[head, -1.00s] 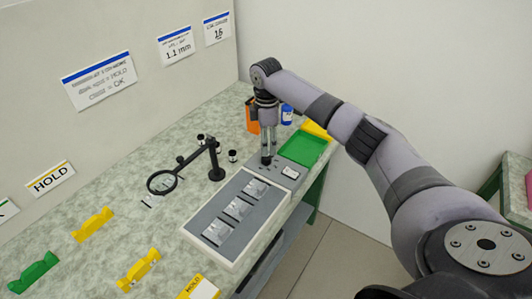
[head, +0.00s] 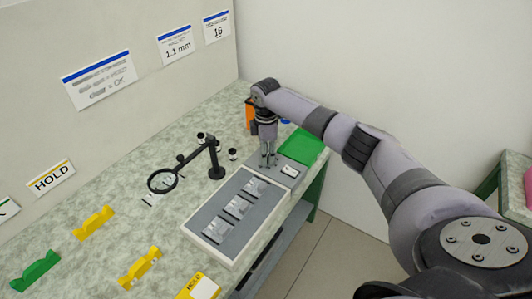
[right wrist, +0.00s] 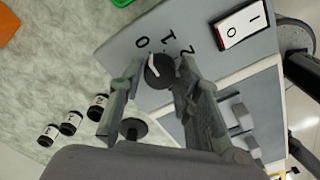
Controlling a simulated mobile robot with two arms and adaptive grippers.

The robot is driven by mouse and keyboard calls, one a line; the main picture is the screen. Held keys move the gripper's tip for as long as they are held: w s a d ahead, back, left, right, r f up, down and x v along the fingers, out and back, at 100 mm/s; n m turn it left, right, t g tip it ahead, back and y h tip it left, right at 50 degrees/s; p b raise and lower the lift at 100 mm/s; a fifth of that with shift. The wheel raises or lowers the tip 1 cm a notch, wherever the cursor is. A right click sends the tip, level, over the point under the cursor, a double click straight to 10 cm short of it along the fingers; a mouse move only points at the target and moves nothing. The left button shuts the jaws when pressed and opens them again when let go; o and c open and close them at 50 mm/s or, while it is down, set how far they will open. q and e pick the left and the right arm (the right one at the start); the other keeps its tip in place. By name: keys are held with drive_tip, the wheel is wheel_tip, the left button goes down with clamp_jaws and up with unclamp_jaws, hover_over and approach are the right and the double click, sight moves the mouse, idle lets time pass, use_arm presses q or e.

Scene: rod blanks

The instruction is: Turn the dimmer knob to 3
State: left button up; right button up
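The dimmer knob (right wrist: 160,70) is round and dark with a white pointer line. In the right wrist view it sits on a grey panel (right wrist: 110,50), and its pointer leans toward the printed 0. The digits 1 and 2 show beside it; no 3 is seen there. My right gripper (right wrist: 155,80) is open, with one finger on each side of the knob; I cannot tell whether either touches it. In the head view my right gripper (head: 268,160) points down over the panel (head: 285,180) and hides the knob. My left gripper is not in view.
A rocker switch (right wrist: 240,27) is beside the knob. A magnifier stand (head: 216,172) and small black-capped bottles (right wrist: 70,122) are near. A grey tray (head: 213,255) with clear packets adjoins the panel. A green tray (head: 305,147) lies behind.

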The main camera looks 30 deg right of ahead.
clamp_jaws()
drive_tip(key=shift+r, duration=0.1)
